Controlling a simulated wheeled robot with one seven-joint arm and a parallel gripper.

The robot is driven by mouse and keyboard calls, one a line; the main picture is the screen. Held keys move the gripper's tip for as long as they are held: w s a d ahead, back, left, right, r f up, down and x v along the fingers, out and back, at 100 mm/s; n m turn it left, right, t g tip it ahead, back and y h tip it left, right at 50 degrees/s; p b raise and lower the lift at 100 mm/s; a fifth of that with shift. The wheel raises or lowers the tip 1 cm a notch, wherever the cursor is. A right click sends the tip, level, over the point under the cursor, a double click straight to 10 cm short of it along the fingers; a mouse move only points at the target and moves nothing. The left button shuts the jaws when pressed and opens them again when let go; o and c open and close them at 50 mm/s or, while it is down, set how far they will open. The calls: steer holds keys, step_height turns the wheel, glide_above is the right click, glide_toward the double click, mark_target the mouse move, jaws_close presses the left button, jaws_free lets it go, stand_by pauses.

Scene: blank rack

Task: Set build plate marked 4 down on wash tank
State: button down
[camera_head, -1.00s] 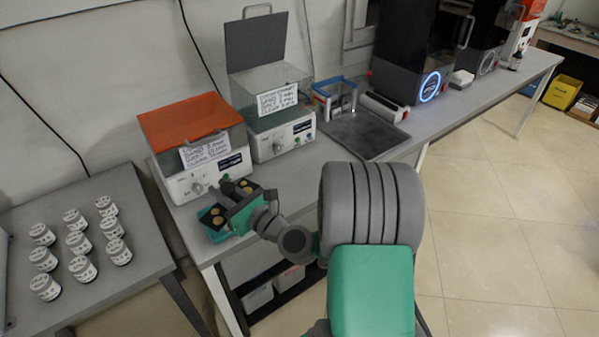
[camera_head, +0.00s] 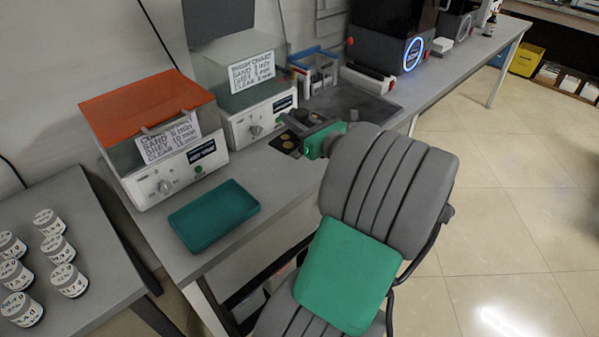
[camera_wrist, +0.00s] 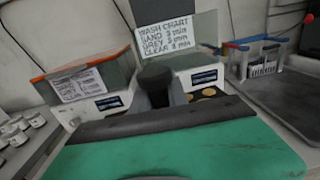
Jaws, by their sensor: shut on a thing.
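My gripper (camera_head: 308,132) is shut on a dark plate (camera_head: 284,143) with round tan pieces on it; no number is readable on it. In the wrist view the plate (camera_wrist: 222,98) shows partly behind the gripper's dark edge. The gripper holds it in front of the right-hand wash tank, near its control panel. This wash tank (camera_head: 240,82) has a clear basin, a raised grey lid (camera_head: 216,18) and a wash chart.
An empty teal tray (camera_head: 213,214) lies on the bench before the left-hand tank. A blue-edged caddy (camera_head: 316,70) and a dark flat tray (camera_head: 350,102) lie to the right. Labelled jars (camera_head: 50,245) stand on a side table. Black printers stand farther back.

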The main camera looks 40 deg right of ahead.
steer(key=s+d+f+m+h+b, duration=0.1)
steer(key=s+d+h+b, duration=0.1)
steer(key=s+d, duration=0.4)
steer(key=w+f+b, duration=0.1)
steer(key=w+f, duration=0.2)
steer(key=w, duration=0.1)
steer(key=w+f+b, duration=0.1)
steer(key=w+f, duration=0.1)
steer(key=w, duration=0.2)
steer(key=w+f+b, duration=0.1)
steer(key=w+f, duration=0.2)
steer(key=w, duration=0.2)
steer(key=shift+d+f, duration=0.35)
steer(key=shift+d, duration=0.05)
steer(key=shift+w+f+b, duration=0.2)
steer(key=shift+f+b, duration=0.2)
steer(key=shift+f, duration=0.6)
steer(key=shift+w+f+b, duration=0.2)
steer(key=shift+f+b, duration=0.15)
steer(key=shift+f, duration=0.6)
steer(key=shift+f, duration=0.1)
steer(key=c, duration=1.7)
jaws_free()
steer(key=shift+f, duration=0.1)
steer(key=o, duration=0.4)
